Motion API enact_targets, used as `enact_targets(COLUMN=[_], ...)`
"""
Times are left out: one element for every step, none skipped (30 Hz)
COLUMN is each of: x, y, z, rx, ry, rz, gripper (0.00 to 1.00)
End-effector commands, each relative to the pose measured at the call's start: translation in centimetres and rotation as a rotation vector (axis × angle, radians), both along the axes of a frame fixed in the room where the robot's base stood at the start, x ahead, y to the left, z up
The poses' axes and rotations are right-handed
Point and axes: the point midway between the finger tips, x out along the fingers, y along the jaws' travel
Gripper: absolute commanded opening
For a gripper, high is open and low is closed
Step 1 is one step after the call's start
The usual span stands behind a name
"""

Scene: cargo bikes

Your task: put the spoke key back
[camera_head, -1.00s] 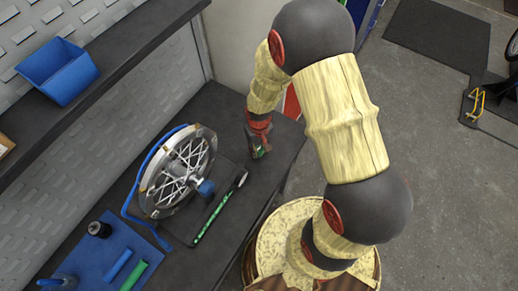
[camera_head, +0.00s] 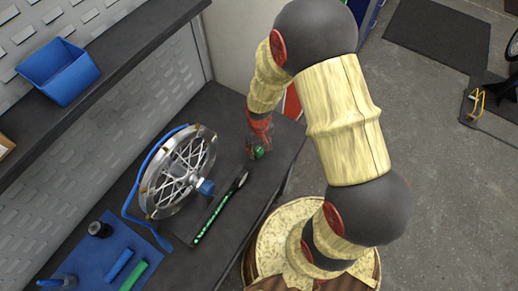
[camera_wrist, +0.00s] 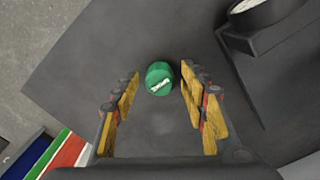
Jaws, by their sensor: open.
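A small round green piece with a pale mark on top, which looks like the spoke key (camera_wrist: 158,78), is on the dark bench top. It also shows in the head view (camera_head: 258,152), near the bench's right end. My gripper (camera_wrist: 159,88) is open, with one finger on each side of the green piece in the wrist view. A gap shows between the piece and each finger, so nothing is gripped. The head view shows my gripper (camera_head: 259,149) low at the bench. I cannot tell exactly how far the fingertips are above the surface.
A blue mat (camera_head: 88,252) with several tools lies at the front left. A blue bin (camera_head: 58,72) sits on the shelf above. The bench's right edge is close.

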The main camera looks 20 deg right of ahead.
Motion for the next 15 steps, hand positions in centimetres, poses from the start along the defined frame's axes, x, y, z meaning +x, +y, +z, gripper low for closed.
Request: enact_targets(x=[0.2,0.2,0.2,0.2,0.2,0.2,0.2,0.2,0.2,0.2,0.2,0.2,0.1,0.1,0.1], y=[0.0,0.0,0.0,0.0,0.0,0.0,0.0,0.0,0.0,0.0,0.0,0.0,0.0,0.0,0.0], z=[0.9,1.4,2.2,2.8,3.4,4.3,5.0,5.6,6.4,7.0,7.6,8.3,8.8,9.2,9.8], rx=[0.0,0.0,0.0,0.0,0.0,0.0,0.0,0.0,0.0,0.0,0.0,0.0,0.0,0.0,0.0], ry=[-0.005,-0.007,-0.007,-0.007,-0.007,-0.007,-0.007,-0.007,-0.008,-0.007,-0.007,-0.006,-0.005,-0.005,-0.005], rz=[0.0,0.0,0.0,0.0,0.0,0.0,0.0,0.0,0.0,0.0,0.0,0.0,0.0,0.0,0.0], gripper=[0.44,0.44,0.44,0.44,0.44,0.44,0.44,0.44,0.44,0.44,0.44,0.44,0.44,0.44,0.44])
